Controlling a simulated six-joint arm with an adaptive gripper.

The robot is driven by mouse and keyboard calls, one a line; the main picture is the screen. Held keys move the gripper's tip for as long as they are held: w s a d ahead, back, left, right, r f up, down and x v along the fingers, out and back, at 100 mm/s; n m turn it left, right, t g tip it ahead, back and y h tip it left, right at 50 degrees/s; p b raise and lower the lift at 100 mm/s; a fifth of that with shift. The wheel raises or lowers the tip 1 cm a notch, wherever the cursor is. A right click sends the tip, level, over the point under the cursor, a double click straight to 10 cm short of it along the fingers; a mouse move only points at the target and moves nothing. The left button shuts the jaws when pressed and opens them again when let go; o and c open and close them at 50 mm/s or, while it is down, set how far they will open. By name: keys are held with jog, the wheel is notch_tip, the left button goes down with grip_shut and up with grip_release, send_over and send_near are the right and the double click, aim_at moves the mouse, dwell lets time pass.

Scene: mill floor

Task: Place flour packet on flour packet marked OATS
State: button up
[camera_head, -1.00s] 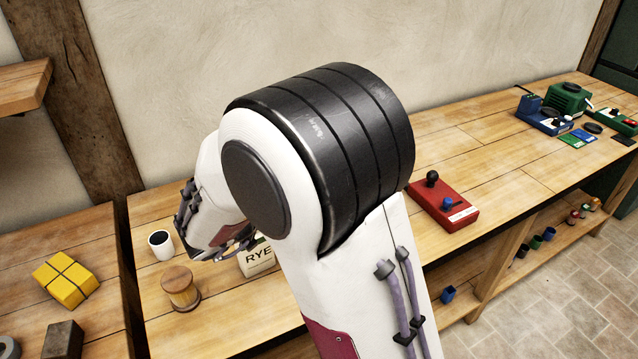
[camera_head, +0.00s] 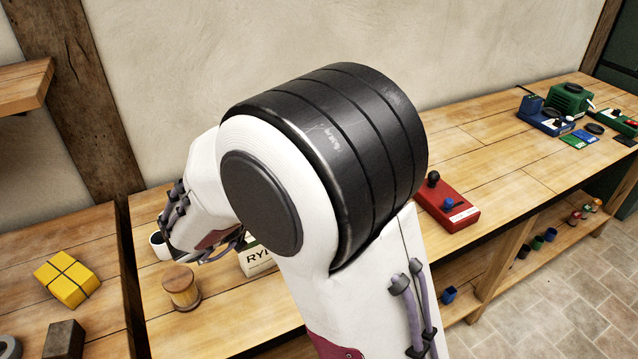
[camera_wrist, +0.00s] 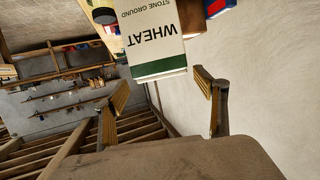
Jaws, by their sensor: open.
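A white and green flour packet marked WHEAT (camera_wrist: 155,35) appears upside down at the top of the wrist view. My gripper (camera_wrist: 160,105) is open and empty, with one finger on each side of the space below this packet; I cannot tell how far it is from the fingertips. No OATS marking shows in either view. In the head view, my arm hides most of the gripper's work area.
A white cup (camera_head: 158,246), partly covered by my arm, and a wooden spool (camera_head: 181,288) stand near the gripper. A yellow strapped parcel (camera_head: 67,279) lies on the left bench. A red control box (camera_head: 449,205) sits right of my arm. The bench beyond it has clear room.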

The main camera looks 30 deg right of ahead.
jog(key=v, duration=0.9)
jog(key=shift+s+a, duration=0.15)
jog(key=shift+a, duration=0.15)
dwell(0.4)
jog(key=w+a+r+n+t+y, duration=0.75)
jog(key=w+r+t+y, duration=0.2)
jog(key=r+y, duration=0.2)
jog(key=s+a+f+n+g+y, duration=0.1)
jog(key=s+f+n+g+y, duration=0.15)
jog(key=s, duration=0.55)
jog(key=s+a+f+n+g+y, duration=0.1)
jog(key=s+f+n+g+y, duration=0.15)
jog(key=s, duration=0.45)
jog(key=s+d+f+g+h, duration=0.1)
jog(key=s+d+f+g, duration=0.1)
jog(key=s+d+f, duration=0.2)
jog(key=s+d+f+n+g+h, duration=0.1)
jog(key=s+d+f, duration=0.3)
jog(key=s, duration=0.7)
jog(key=shift+d+f+g+h, duration=0.35)
jog(key=shift+g+h, duration=0.1)
jog(key=shift+g, duration=0.1)
